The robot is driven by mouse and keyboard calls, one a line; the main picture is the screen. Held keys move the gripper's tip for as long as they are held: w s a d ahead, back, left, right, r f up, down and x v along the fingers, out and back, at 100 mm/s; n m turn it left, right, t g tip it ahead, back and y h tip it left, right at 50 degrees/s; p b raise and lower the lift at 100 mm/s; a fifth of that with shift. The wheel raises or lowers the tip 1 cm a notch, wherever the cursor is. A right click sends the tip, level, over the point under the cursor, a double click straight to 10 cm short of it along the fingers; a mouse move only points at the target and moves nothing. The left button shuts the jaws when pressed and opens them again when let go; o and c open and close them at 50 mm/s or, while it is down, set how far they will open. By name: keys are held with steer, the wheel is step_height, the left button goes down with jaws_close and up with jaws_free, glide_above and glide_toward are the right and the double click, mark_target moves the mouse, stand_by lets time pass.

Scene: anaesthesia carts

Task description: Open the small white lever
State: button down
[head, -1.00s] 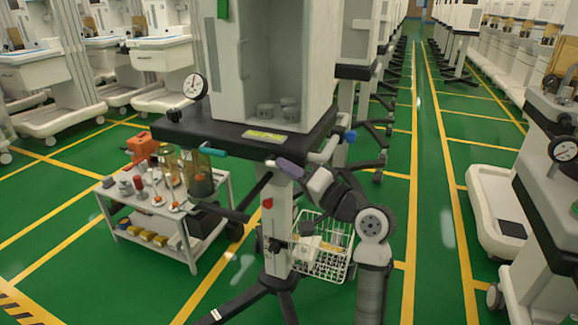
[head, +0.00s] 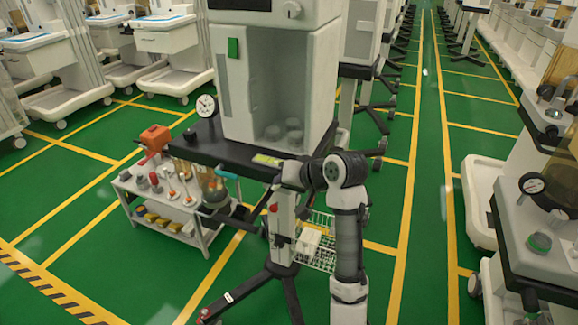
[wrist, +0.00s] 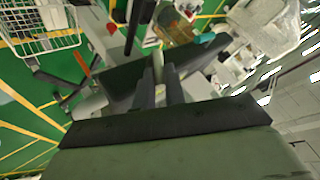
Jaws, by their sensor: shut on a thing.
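The anaesthesia cart with a dark tabletop (head: 205,150) stands in front of me. My gripper (wrist: 159,72) reaches its front edge, and its two dark fingers are close together in the wrist view. A teal handle (head: 227,175) shows farther left on the same edge, and also in the wrist view (wrist: 204,38).
A wire basket (head: 322,240) hangs on the cart's column under my arm. A low white trolley (head: 207,238) with bottles and tools stands to the left. More carts line both sides, one with a gauge (head: 532,184) close on the right. Green floor is free between.

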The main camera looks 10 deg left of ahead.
steer(key=h+p, duration=0.1)
steer(key=a+r+g+h+p, duration=0.1)
steer(key=p, duration=0.1)
steer(key=shift+w+r+n+p, duration=0.15)
steer(key=shift+r+n+p, duration=0.05)
steer(key=shift+n+p, duration=0.1)
steer(key=h+p, duration=0.1)
steer(key=a+h+p, duration=0.1)
steer(key=p, duration=0.1)
steer(key=shift+w+f+g+h, duration=0.1)
steer(key=shift+f+g+h, duration=0.05)
steer(key=shift+g+h, duration=0.15)
steer(key=shift+a, duration=0.1)
steer(key=c, duration=1.5)
jaws_free()
steer(key=shift+f, duration=0.1)
